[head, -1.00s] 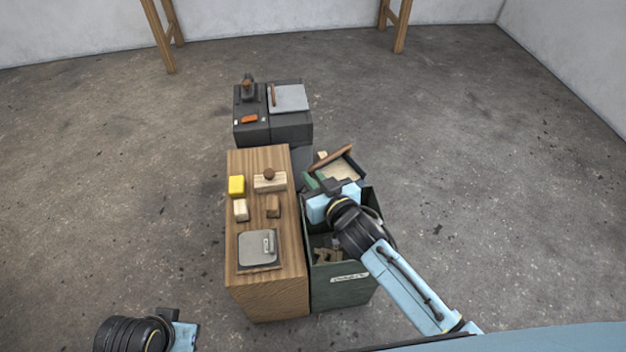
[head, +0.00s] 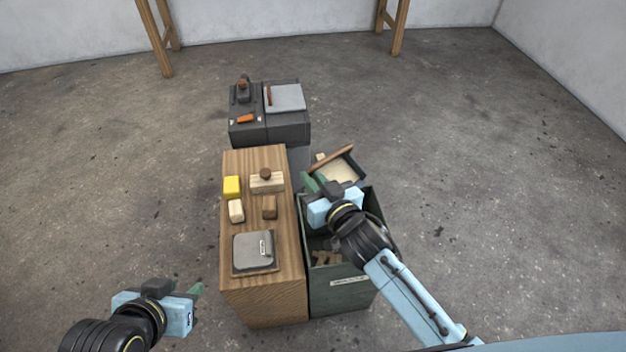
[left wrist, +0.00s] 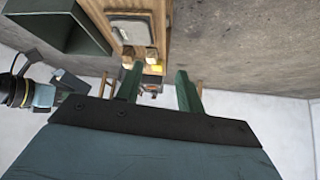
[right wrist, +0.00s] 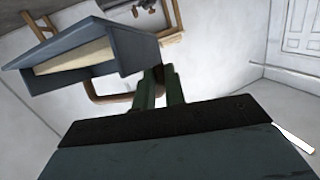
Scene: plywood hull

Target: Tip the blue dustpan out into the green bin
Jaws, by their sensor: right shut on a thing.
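The blue dustpan (head: 361,172) is at the far end of the green bin (head: 345,292). It holds a pale beige load and has a brown handle. My right gripper (head: 316,184) is shut on the dustpan, above the bin's far part. In the right wrist view the dustpan (right wrist: 128,55) is tilted beyond the green fingers (right wrist: 160,88), its load still inside. The bin is open-topped, with wood scraps inside; my right arm hides part of its opening. My left gripper (head: 197,290) is open and empty, left of the workbench; its fingers (left wrist: 157,85) stand apart.
A wooden workbench (head: 265,300) stands directly left of the bin, carrying a yellow block (head: 231,186), several wooden pieces and a grey plate-like tool (head: 254,250). A dark cabinet (head: 270,130) with tools stands behind. The floor around is clear.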

